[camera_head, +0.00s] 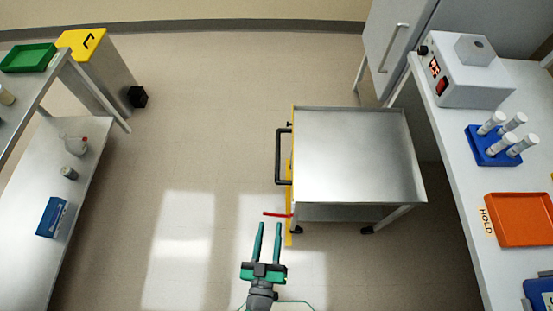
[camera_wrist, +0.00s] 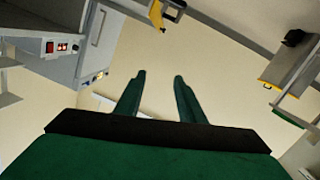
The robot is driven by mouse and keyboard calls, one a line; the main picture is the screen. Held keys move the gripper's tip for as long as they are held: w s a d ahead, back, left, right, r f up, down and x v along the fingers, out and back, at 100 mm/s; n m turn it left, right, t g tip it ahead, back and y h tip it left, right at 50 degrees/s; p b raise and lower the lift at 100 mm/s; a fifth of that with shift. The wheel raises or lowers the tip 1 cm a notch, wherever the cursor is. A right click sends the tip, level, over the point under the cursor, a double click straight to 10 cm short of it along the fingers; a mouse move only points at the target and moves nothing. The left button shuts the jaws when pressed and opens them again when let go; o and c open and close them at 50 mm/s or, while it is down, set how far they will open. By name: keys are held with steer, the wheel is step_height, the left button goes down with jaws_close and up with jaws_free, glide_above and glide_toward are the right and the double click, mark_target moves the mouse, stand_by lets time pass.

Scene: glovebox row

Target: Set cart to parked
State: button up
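The cart (camera_head: 355,155) is a low metal trolley with a flat, empty steel top in the middle of the head view. Its black push handle (camera_head: 280,155) is on the left side. A yellow strip (camera_head: 290,205) runs along that same side, and a red bar (camera_head: 277,214) sticks out to the left near the cart's lower left corner. My gripper (camera_head: 268,230) is just below the red bar in the picture, with its two green fingers apart and nothing between them. The fingers also show apart and empty in the wrist view (camera_wrist: 160,85).
A right bench holds a white device (camera_head: 465,75), a blue tube rack (camera_head: 492,150) and an orange tray (camera_head: 520,220) beside a HOLD label. Shelving (camera_head: 50,235) stands at left, with a green tray (camera_head: 28,57) on top. The floor (camera_head: 195,130) between shelving and cart is clear.

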steer(key=w+a+f+n+h, duration=0.1)
steer(key=w+f+n+h, duration=0.1)
steer(key=w+f, duration=0.8)
steer(key=n+g+h, duration=0.1)
steer(key=n+g, duration=0.1)
steer(key=n, duration=0.2)
glide_toward(278, 159)
steer(key=w+f, duration=0.1)
steer(key=x, duration=0.9)
steer(key=shift+w+d+f, duration=0.15)
steer(key=shift+w, duration=0.1)
jaws_close()
